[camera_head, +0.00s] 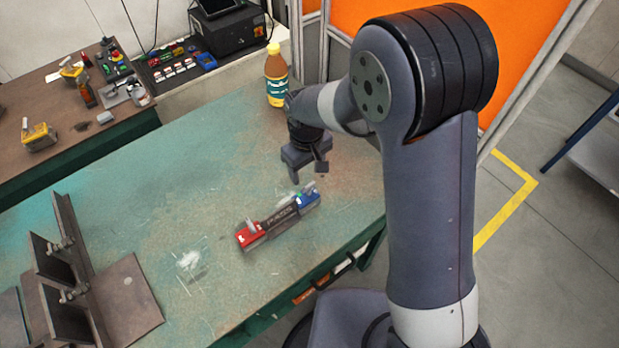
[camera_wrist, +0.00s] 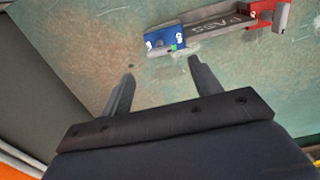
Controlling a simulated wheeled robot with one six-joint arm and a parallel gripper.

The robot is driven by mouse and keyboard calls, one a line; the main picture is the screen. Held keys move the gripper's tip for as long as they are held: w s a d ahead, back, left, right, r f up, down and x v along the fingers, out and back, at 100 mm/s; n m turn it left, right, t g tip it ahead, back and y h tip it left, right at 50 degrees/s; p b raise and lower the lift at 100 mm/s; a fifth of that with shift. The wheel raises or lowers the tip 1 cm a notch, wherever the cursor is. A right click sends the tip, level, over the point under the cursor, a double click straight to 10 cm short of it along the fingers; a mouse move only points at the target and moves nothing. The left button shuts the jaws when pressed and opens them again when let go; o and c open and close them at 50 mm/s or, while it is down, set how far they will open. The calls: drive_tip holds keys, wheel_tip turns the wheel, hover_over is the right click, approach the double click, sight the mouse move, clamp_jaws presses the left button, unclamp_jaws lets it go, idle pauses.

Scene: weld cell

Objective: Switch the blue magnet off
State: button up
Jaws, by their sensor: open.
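The blue magnet (camera_head: 307,198) sits at the right end of a dark steel bar (camera_head: 281,214) marked with letters, on the green table. A small grey lever and a green spot show on or beside it. A red magnet (camera_head: 250,235) with a grey lever sits at the bar's left end. In the wrist view the blue magnet (camera_wrist: 165,40) lies just beyond my fingertips, and the red magnet (camera_wrist: 268,14) is at the upper right. My gripper (camera_head: 308,174) is open and empty, above and apart from the blue magnet; its two fingers (camera_wrist: 160,68) show spread in the wrist view.
A bottle (camera_head: 276,76) stands at the table's back edge. Steel plates with upright brackets (camera_head: 75,270) stand at the left. A brown side bench (camera_head: 60,120) holds yellow-topped tools and a control box. The green table's middle (camera_head: 170,190) is clear.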

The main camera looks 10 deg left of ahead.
sight(308, 185)
wheel_tip(308, 185, down, 6)
drive_tip(key=shift+f+p, duration=0.25)
drive_tip(key=shift+p, duration=0.25)
drive_tip(key=c, duration=1)
